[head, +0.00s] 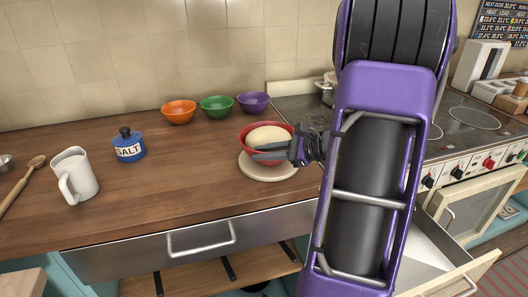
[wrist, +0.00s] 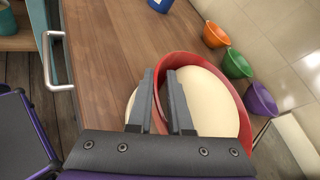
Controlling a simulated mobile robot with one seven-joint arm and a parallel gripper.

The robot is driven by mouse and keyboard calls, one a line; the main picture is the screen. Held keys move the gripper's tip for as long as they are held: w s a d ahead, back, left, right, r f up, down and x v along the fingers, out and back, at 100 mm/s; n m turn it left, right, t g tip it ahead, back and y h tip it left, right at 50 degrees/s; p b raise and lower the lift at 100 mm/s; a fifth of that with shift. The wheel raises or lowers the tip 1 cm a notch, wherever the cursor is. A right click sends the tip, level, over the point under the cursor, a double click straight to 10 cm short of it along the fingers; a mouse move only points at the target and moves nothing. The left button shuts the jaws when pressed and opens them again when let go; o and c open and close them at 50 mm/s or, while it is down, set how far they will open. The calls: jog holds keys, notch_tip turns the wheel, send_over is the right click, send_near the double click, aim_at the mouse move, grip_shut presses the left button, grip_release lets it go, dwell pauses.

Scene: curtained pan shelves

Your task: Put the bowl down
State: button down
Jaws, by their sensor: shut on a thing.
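A red bowl (head: 250,139) with a pale, rounded mass like dough (head: 270,136) in it is over a round cream board (head: 262,171) on the wooden counter. In the wrist view the red bowl (wrist: 244,129) fills the middle right, and the cream board (wrist: 131,105) shows at its left. My gripper (head: 268,152) is shut on the bowl's near wall, with one finger on each side of the rim in the wrist view (wrist: 166,95). I cannot tell whether the bowl's base touches the board. My arm hides the counter to the right.
Orange (head: 179,111), green (head: 216,106) and purple (head: 253,102) bowls stand along the back wall. A blue salt jar (head: 128,146) and white mug (head: 74,176) stand left. A stove (head: 465,125) is right. The counter between jar and board is clear.

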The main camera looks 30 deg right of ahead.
jog(key=shift+f, duration=0.2)
dwell(0.4)
jog(key=c, duration=0.8)
grip_release()
jog(key=shift+o, duration=0.2)
jog(key=v, duration=1.7)
jog(key=shift+s+p, duration=0.2)
jog(key=shift+p, duration=0.1)
jog(key=shift+r, duration=0.15)
grip_shut()
jog(key=shift+w, duration=0.15)
